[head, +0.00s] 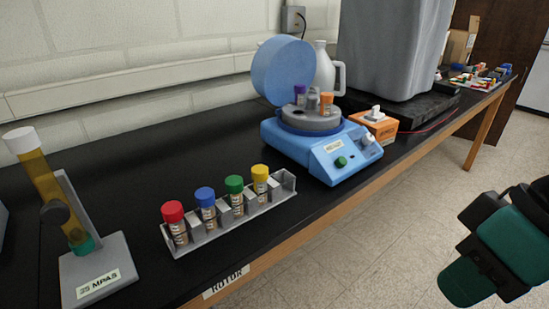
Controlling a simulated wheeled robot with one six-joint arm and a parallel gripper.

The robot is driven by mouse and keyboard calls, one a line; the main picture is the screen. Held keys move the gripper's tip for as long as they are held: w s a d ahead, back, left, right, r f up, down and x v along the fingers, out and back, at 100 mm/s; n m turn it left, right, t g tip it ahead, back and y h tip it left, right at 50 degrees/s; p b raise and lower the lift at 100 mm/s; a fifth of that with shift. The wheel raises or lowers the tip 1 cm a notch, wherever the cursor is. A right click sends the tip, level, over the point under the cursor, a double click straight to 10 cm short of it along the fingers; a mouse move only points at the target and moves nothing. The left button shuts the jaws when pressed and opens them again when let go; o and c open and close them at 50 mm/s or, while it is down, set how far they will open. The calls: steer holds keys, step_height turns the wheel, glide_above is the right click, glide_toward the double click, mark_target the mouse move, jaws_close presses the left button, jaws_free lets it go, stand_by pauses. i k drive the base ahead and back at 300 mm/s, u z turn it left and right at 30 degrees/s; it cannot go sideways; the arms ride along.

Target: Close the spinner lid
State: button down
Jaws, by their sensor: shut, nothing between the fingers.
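The spinner (322,148) is a small blue benchtop machine on the black counter, right of the middle in the head view. Its round blue lid (283,71) stands raised and tilted up at the back left of the body. The grey rotor (311,118) is exposed and holds a purple-capped tube (300,92), a grey-capped tube (312,97) and an orange-capped tube (326,101), standing above its rim. A green knob (340,162) is on its front. A teal and black part of my arm shows at the lower right, apart from the spinner. I cannot make out gripper fingers.
A grey rack (232,212) with several colour-capped tubes stands left of the spinner. A tilted amber tube stand (95,268) is at the far left. A white jug (322,72) is close behind the lid.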

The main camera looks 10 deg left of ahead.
mark_target(280, 63)
steer(key=z, duration=0.6)
steer(key=i, duration=1.6)
steer(key=u, duration=1.15)
